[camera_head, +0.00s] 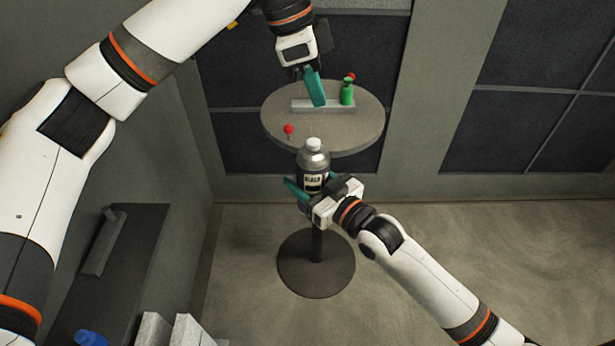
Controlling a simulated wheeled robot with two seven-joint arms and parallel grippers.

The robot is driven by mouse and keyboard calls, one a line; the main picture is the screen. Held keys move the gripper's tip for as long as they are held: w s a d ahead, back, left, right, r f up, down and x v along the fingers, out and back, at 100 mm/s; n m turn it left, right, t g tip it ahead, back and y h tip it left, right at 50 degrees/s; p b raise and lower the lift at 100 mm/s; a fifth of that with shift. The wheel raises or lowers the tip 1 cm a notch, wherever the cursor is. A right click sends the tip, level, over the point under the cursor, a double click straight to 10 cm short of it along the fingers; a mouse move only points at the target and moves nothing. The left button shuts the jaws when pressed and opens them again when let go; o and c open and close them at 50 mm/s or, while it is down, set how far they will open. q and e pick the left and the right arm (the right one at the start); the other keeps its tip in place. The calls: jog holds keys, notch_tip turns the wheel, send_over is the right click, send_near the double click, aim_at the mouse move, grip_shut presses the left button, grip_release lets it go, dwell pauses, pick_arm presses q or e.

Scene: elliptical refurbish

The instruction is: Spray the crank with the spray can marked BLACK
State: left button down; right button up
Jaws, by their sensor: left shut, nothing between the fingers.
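I cannot tell for certain which part is the crank.
The round grey table (365,128) stands on a post with a dark disc base (315,275). A red knob (289,129) on a short stem is at its left side. A dark shelf (125,250) with pale blocks and a blue object is at lower left. Floor at right is clear.

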aim_at(315, 141)
pick_arm(q)
jog(key=shift+y, duration=0.4)
jog(key=shift+s+a+f, duration=0.1)
jog(key=shift+s+f, duration=0.1)
jog(key=shift+f, duration=1.15)
jog(key=shift+s+a+f, duration=0.1)
jog(key=shift+s+f, duration=0.05)
jog(key=shift+f, duration=1.2)
jog(key=shift+a+x, duration=0.25)
jog(key=shift+x, duration=0.85)
jog(key=shift+f, duration=0.1)
jog(key=shift+d+v, duration=0.2)
jog(key=shift+v, duration=0.65)
jog(key=shift+d+v, duration=0.2)
jog(key=shift+v, duration=0.65)
jog(key=shift+d+v, duration=0.2)
jog(key=shift+v, duration=0.65)
